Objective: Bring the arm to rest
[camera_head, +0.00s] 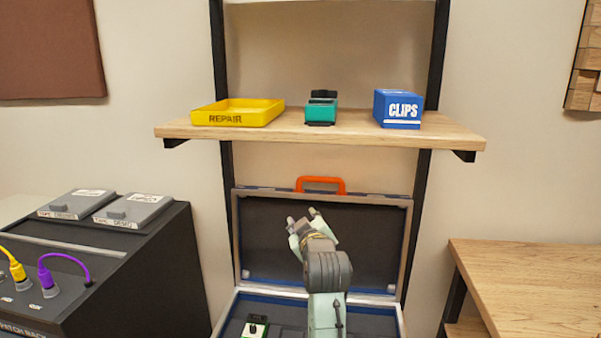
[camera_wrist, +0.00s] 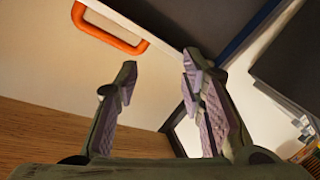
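My gripper (camera_head: 303,220) is in front of the raised lid of an open case (camera_head: 265,240) in the head view. In the wrist view my gripper (camera_wrist: 158,85) shows two fingers held apart with nothing between them. My arm rises from the bottom of the head view, over the case. The case's orange handle (camera_head: 320,185) is at the top of the lid, beyond the fingers; it also shows in the wrist view (camera_wrist: 110,30). Part of the case's inside is hidden behind my arm.
A wooden shelf (camera_head: 300,133) above the case bears a yellow REPAIR tray (camera_head: 238,113), a teal and black item (camera_head: 321,108) and a blue CLIPS box (camera_head: 398,109). A small device (camera_head: 255,327) lies in the case. A patch rack (camera_head: 130,255) stands left, a wooden table (camera_head: 530,275) right.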

